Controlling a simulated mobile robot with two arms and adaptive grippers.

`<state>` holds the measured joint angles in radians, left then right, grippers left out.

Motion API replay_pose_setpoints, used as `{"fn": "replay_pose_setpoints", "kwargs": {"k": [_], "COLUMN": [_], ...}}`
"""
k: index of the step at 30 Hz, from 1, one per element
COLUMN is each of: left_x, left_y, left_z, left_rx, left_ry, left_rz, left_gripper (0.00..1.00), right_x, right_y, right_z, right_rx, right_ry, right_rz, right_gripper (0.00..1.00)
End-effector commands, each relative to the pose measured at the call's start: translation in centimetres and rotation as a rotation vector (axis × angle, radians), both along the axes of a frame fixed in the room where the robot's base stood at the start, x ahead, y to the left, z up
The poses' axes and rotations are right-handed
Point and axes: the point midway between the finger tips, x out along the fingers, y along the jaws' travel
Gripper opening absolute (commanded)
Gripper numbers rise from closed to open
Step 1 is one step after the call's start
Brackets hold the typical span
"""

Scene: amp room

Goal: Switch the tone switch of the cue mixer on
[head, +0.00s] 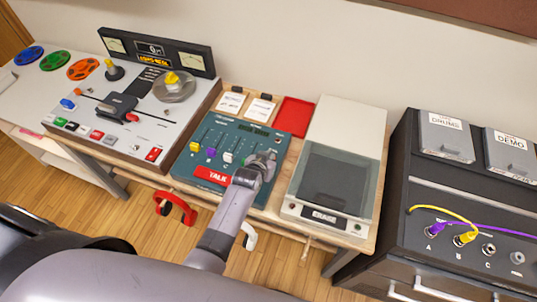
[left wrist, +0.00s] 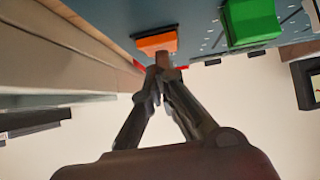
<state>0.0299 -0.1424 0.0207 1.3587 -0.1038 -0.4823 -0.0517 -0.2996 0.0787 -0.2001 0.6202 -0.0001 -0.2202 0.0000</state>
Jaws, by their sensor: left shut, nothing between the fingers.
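The cue mixer (head: 228,135) is a blue-green panel in the middle of the bench, with yellow, purple and white slider caps and a red TALK button (head: 212,176). My left gripper (head: 266,158) is over its right side, fingers shut and empty, and hides that part of the panel. In the left wrist view the shut fingertips (left wrist: 167,70) are at the panel edge, close to an orange cap (left wrist: 157,42) and a small brownish-red piece; contact is unclear. A green cap (left wrist: 250,24) is farther right. I cannot make out the tone switch or its position. My right gripper is out of view.
A tape machine (head: 140,105) with reels stands left of the mixer. A red tray (head: 294,116) and paper cards lie behind it. A lidded turntable-like box (head: 337,160) stands close on the right. A black cabinet (head: 465,190) with purple and yellow cables is farther right.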

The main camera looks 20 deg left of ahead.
Motion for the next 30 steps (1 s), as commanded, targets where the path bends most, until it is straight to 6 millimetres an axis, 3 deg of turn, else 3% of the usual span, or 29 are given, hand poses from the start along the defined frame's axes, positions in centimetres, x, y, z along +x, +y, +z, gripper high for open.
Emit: {"fn": "replay_pose_setpoints", "kwargs": {"k": [9,11,21,30], "left_x": [1.2,0.5,-3.1,-4.9], "left_y": [0.5,0.5,0.6,0.6], "left_z": [4.9,4.7,9.3,11.6], "left_rx": [0.002,0.001,0.0,0.0], "left_ry": [-0.003,-0.001,-0.004,-0.003], "left_rz": [0.0,0.0,0.0,0.0], "left_gripper": [0.0,0.0,0.0,0.0], "right_x": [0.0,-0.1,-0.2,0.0], "right_y": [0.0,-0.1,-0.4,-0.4], "right_z": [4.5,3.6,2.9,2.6], "right_rx": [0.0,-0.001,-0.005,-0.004], "right_ry": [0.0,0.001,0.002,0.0], "right_rz": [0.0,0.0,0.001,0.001], "right_gripper": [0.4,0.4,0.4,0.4]}}
